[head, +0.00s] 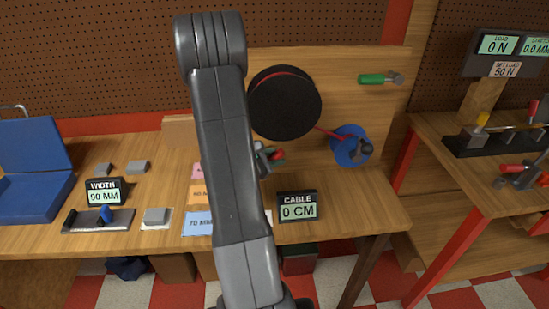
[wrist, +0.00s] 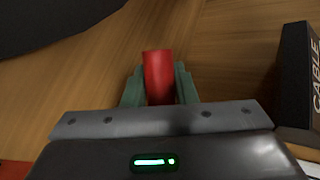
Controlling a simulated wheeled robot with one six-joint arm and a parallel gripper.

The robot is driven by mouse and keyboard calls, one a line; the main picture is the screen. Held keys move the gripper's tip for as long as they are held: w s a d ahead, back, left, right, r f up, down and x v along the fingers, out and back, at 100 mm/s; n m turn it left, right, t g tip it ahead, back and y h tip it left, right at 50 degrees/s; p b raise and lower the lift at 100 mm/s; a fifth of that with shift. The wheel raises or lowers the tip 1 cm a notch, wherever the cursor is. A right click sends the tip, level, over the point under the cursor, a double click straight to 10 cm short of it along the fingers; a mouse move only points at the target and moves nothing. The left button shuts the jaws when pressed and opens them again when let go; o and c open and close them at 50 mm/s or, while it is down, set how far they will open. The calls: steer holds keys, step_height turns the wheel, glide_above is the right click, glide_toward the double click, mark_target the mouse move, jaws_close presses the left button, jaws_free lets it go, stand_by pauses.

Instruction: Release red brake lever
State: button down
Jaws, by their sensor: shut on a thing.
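The red brake lever (wrist: 158,76) stands between the two green fingers of my gripper (wrist: 159,88) in the wrist view, with its rounded end showing past the fingertips. My gripper is shut on it. In the head view the lever's red end (head: 277,154) shows at my gripper (head: 268,158), just below the black drum (head: 285,103). My arm hides part of the area to the left, and the lever's base is hidden.
A red cable runs from the drum to a blue crank wheel (head: 349,147) on the right. The cable display (head: 297,206) reads 0 CM on the bench below. A green-handled tool (head: 380,79) is on the back board. The bench right of the display is clear.

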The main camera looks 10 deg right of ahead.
steer(key=f+y+b, duration=0.1)
steer(key=b, duration=0.1)
steer(key=d+f+m+y+b, duration=0.1)
steer(key=b, duration=0.1)
steer(key=f+y+b, duration=0.1)
steer(key=y+b, duration=0.1)
steer(key=shift+d+m+g, duration=0.3)
steer(key=shift+d+g, duration=0.1)
steer(key=shift+d+f+m+y+b, duration=0.15)
steer(key=shift+f+m+y+b, duration=0.15)
steer(key=shift+f+y+b, duration=0.45)
steer(key=shift+f+m+y+b, duration=0.3)
steer(key=shift+f+y, duration=0.15)
steer(key=shift+y, duration=0.6)
steer(key=shift+g, duration=0.3)
steer(key=c, duration=1.5)
jaws_free()
steer(key=shift+o, duration=0.2)
